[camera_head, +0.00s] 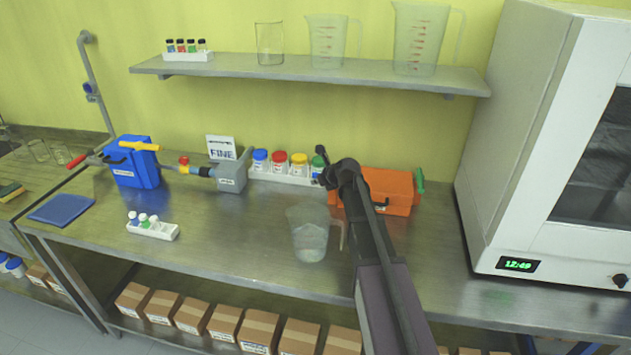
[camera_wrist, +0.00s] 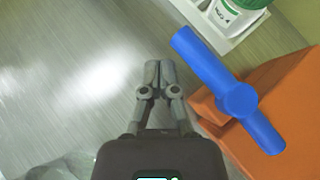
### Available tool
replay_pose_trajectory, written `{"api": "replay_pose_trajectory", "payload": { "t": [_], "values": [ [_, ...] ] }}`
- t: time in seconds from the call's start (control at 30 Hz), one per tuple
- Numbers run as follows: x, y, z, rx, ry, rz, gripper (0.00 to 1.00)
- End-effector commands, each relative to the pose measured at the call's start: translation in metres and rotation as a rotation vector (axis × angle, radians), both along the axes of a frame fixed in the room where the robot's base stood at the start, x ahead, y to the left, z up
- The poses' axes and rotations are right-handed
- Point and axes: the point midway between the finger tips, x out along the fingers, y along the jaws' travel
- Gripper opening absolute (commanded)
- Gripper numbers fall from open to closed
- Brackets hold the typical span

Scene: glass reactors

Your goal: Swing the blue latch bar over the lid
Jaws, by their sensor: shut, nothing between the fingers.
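The blue latch bar (camera_wrist: 213,69) shows in the wrist view, pivoted on a round blue hub at the edge of the orange case (camera_wrist: 290,105). One arm of the bar sticks out past the case toward the upper left; the short end lies over the orange surface. My gripper (camera_wrist: 153,72) is shut and empty, left of the bar's free end and apart from it. In the head view, the orange case (camera_head: 390,188) stands on the bench with a green handle at its right. My gripper (camera_head: 321,152) is at its left end, and my arm hides part of the case.
A white rack with several colour-capped bottles (camera_head: 280,163) stands just left of the case. A clear jug (camera_head: 309,235) stands in front of it, close to my arm. A large white oven (camera_head: 530,130) is at the right. A shelf (camera_head: 300,73) with glassware hangs above.

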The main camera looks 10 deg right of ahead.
Motion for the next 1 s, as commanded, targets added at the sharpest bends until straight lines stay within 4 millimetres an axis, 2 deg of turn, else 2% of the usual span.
{"api": "replay_pose_trajectory", "payload": {
  "t": [0.27,0.7,1.0],
  "values": [
    [-0.021,0.012,-0.008,0.0,0.0,-0.001,0.0],
    [-0.059,0.029,0.032,0.0,0.0,-0.001,0.0],
    [-0.082,0.039,0.052,0.0,0.0,-0.003,0.0]
  ]
}}
